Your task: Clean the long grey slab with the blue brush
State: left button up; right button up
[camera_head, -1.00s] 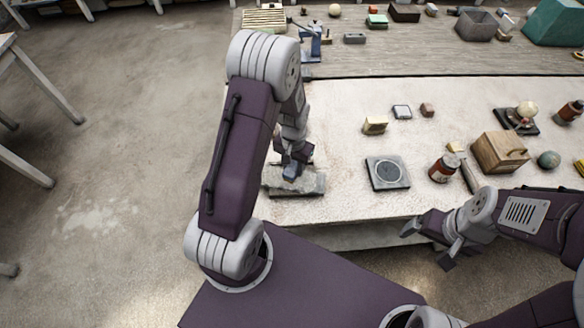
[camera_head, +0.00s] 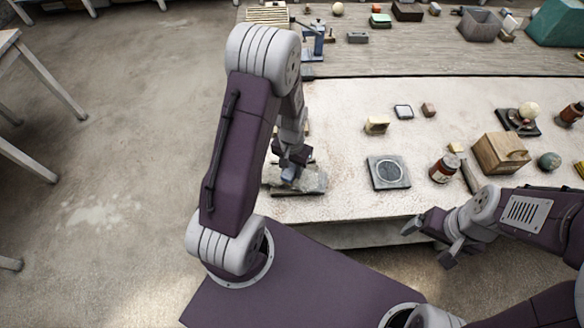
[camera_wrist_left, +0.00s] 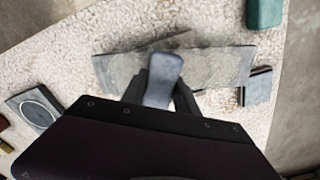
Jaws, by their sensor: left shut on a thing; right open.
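The long grey slab (camera_head: 314,181) lies near the front left edge of the pale table, partly hidden by my left arm. My left gripper (camera_head: 290,165) is shut on the blue brush (camera_wrist_left: 163,78), which is over the slab. The brush's lower end is hidden, so I cannot tell whether it touches. My right gripper (camera_head: 432,238) is open and empty, off the table's front edge.
A dark square plate with a ring (camera_head: 388,172) lies right of the slab. A brown jar (camera_head: 444,168) and a wooden box (camera_head: 500,152) stand further right. A green block (camera_wrist_left: 264,12) and a small dark block (camera_wrist_left: 258,87) lie beside the slab.

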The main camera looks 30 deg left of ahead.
pick_arm(q)
jog(key=shift+f+b, duration=0.45)
jog(key=shift+f, duration=0.15)
jog(key=shift+s+r, duration=0.15)
jog(key=shift+s, duration=0.95)
jog(key=shift+w+p, duration=0.4)
jog(key=shift+w, duration=1.9)
jog(key=shift+s, duration=1.2)
